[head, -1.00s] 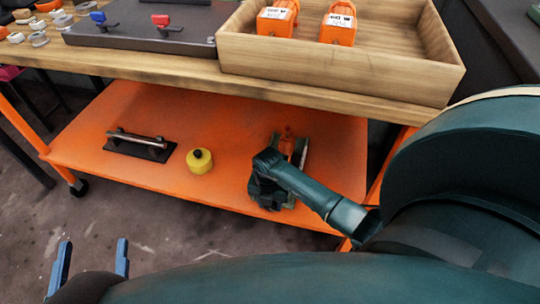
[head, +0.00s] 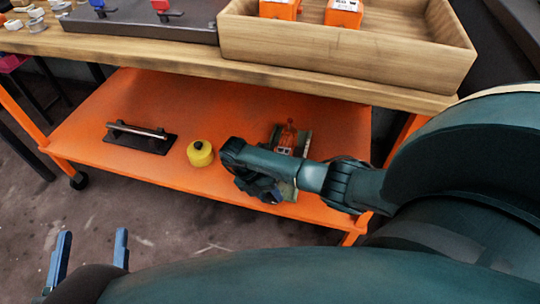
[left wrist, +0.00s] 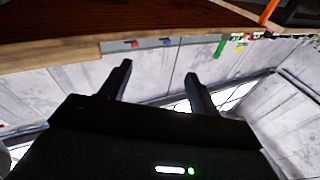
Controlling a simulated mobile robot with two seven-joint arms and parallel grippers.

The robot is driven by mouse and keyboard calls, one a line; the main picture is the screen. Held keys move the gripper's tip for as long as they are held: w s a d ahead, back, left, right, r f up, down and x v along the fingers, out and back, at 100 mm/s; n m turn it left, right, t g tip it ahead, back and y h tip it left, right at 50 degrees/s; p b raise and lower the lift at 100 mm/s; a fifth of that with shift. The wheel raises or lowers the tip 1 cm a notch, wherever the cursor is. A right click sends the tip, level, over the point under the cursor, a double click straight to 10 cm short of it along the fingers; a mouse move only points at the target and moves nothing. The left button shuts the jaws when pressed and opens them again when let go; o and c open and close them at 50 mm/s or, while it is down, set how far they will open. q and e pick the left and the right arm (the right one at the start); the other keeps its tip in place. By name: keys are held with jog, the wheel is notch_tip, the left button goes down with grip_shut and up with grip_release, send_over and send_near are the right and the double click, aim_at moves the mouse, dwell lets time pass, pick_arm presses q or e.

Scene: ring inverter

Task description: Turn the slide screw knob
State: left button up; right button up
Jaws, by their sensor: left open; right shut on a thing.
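A slide device with an orange part (head: 287,138) and a pale metal rail stands on the right of the orange lower shelf, partly covered by my right arm. My right gripper (head: 262,190) is at the near end of this device, low over the shelf, shut on a part of it. My own wrist hides the fingertips and most of the knob, so the knob's angle cannot be told. My left gripper (head: 92,245) is open and empty over the floor at the lower left, far from the device. It also shows open in the left wrist view (left wrist: 157,75).
On the orange shelf (head: 100,100) stand a yellow round object (head: 200,153) with a black top, close to my right wrist, and a black plate with a metal bar (head: 140,137). The wooden tabletop (head: 150,62) overhangs the shelf, carrying a wooden tray (head: 345,55).

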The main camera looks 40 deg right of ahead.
jog(key=shift+w+f+g+h+b, duration=0.1)
jog(key=shift+f+g+h+b, duration=0.05)
jog(key=shift+g+h+b, duration=0.45)
pick_arm(q)
jog(key=shift+w+d+r+h+b, duration=0.1)
jog(key=shift+d+r+h+b, duration=0.1)
jog(key=shift+d+h+b, duration=0.1)
pick_arm(e)
jog(key=o, duration=1)
jog(key=shift+a, duration=0.1)
